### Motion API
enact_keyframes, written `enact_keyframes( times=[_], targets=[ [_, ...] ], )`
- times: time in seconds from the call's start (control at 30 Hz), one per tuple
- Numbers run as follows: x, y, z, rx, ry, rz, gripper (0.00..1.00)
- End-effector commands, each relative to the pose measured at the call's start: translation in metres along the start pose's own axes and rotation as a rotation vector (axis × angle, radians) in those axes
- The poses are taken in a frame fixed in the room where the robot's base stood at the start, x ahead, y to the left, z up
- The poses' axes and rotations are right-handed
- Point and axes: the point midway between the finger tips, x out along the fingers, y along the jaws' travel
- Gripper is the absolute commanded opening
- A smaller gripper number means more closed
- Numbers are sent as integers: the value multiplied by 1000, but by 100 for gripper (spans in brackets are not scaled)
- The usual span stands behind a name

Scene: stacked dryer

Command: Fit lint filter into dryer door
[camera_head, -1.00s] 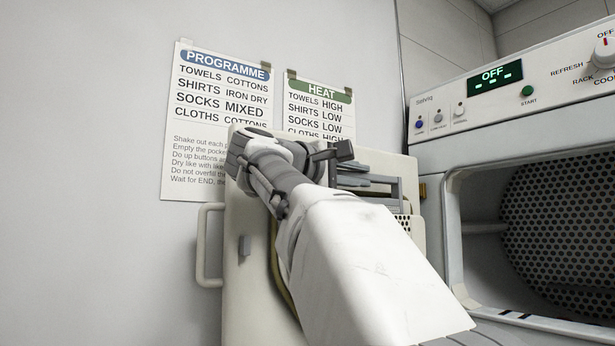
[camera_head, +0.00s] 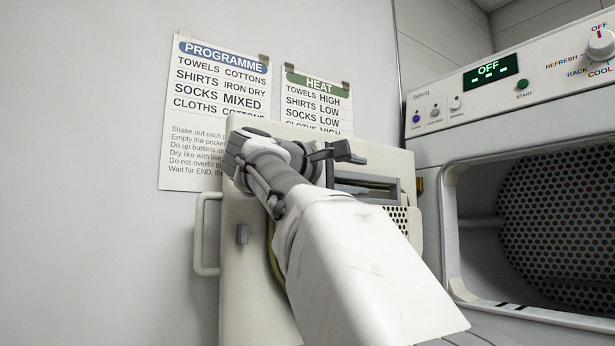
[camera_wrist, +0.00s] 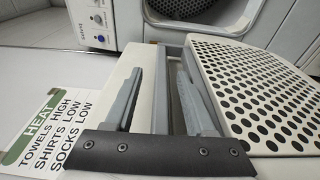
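The dryer door (camera_head: 245,285) is cream-coloured and stands swung open, left of the drum opening. A grey-framed slot (camera_head: 368,186) shows near its top right, with a dark gap inside, partly hidden by my arm. I cannot pick out the lint filter clearly; whether it sits in the slot I cannot tell. My gripper (camera_wrist: 160,95) is at the top of the door. Its two grey fingers stand apart in the wrist view, with no held thing visible between them. A pale door surface and a dark gap show between and beyond them.
The dryer (camera_head: 430,190) stands at right, its drum (camera_head: 560,220) exposed. A perforated panel (camera_wrist: 265,95) lies right of the fingers. A door handle (camera_head: 203,235) juts out at left. Programme (camera_head: 215,110) and heat (camera_head: 316,103) signs hang on the wall behind.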

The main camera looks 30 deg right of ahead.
Motion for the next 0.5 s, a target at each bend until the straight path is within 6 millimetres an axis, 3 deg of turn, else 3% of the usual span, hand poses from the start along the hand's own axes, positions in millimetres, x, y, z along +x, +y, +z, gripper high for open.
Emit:
enact_keyframes(
  times=[0.3,0.5],
  targets=[
    [-3,0,0,-1,1,-1,55],
    [-33,0,-1,0,6,0,55]
  ],
)
